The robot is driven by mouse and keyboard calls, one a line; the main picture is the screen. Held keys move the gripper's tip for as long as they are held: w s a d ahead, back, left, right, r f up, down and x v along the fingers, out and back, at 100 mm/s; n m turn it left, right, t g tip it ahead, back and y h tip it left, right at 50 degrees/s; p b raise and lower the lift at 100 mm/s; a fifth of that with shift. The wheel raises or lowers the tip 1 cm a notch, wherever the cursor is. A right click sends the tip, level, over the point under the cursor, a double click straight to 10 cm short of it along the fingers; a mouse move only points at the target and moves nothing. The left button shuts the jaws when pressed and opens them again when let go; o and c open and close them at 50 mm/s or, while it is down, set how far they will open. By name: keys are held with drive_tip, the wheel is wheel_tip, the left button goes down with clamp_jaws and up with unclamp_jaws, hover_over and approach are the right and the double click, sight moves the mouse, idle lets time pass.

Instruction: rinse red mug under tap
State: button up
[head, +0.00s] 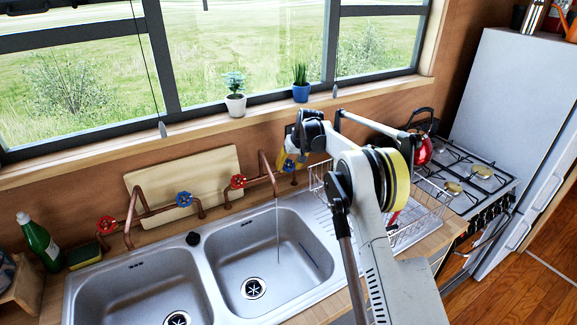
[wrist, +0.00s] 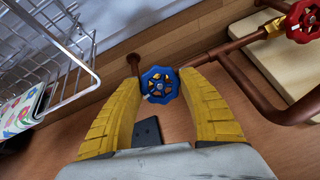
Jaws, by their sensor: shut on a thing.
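My gripper (wrist: 160,84) has its yellow fingers closed around the blue tap handle (wrist: 158,85) at the wall behind the sink. In the head view my gripper (head: 287,161) is partly hidden by my arm. A thin stream of water (head: 278,232) runs from the right copper tap (head: 263,166) into the right basin (head: 262,262). A red thing (head: 393,218) shows in the wire dish rack (head: 428,222), mostly hidden behind my arm. I cannot tell whether it is the red mug. No mug shows clearly.
The left basin (head: 140,293) is empty, with its own copper tap (head: 132,215). A red kettle (head: 423,152) stands on the stove. A green bottle (head: 38,243) and a sponge (head: 84,256) are at the left. A wooden board (head: 165,178) leans on the wall.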

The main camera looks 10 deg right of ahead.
drive_tip(key=n+h, duration=0.1)
drive_tip(key=n, duration=0.4)
drive_tip(key=shift+n, duration=0.3)
idle(0.4)
drive_tip(key=o, duration=1.2)
drive_tip(key=a+v, duration=0.1)
drive_tip(key=v, duration=1.1)
drive_tip(key=shift+s+d, duration=0.2)
drive_tip(key=shift+d, duration=0.15)
drive_tip(key=shift+f, duration=0.1)
